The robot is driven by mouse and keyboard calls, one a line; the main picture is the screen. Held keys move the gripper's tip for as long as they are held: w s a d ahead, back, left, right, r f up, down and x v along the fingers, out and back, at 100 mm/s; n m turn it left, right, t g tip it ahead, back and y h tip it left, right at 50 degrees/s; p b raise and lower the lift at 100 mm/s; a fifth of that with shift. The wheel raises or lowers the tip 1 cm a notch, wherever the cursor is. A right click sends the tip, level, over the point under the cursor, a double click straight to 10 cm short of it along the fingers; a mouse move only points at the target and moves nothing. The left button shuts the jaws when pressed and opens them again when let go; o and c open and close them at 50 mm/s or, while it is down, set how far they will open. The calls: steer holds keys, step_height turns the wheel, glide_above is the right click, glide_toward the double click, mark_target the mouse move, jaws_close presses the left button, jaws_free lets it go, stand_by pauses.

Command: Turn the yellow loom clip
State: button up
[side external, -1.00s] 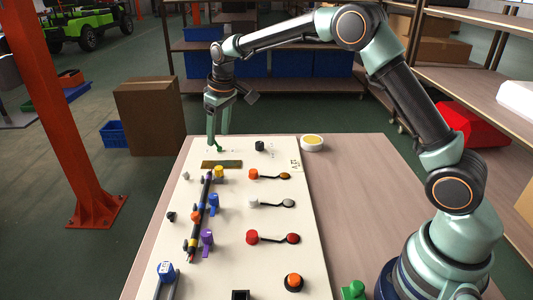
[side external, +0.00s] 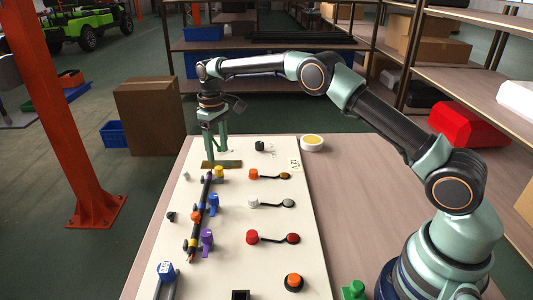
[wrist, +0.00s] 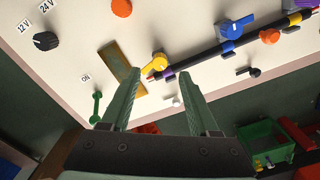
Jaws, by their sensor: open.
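The yellow loom clip (side external: 219,173) stands at the far end of the dark cable loom on the white board. In the wrist view the yellow clip (wrist: 154,64) lies beyond and between my fingertips, its lever pointing toward the lower left, near the loom's end. My gripper (side external: 215,152) is above the far part of the board, over the brass-coloured plate, short of the clip. In the wrist view my gripper (wrist: 158,80) is open, with nothing between the fingers and the clip apart from them.
The brass-coloured plate (wrist: 122,66) and a green lever (wrist: 96,107) marked ON are left of the clip in the wrist view. A blue clip (side external: 213,202) and a purple clip (side external: 207,238) sit nearer along the loom (side external: 202,210). A black knob (side external: 260,146) stands at the far right.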

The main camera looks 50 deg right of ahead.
mark_target(219, 168)
step_height(219, 168, down, 6)
stand_by(0.4)
jaws_close()
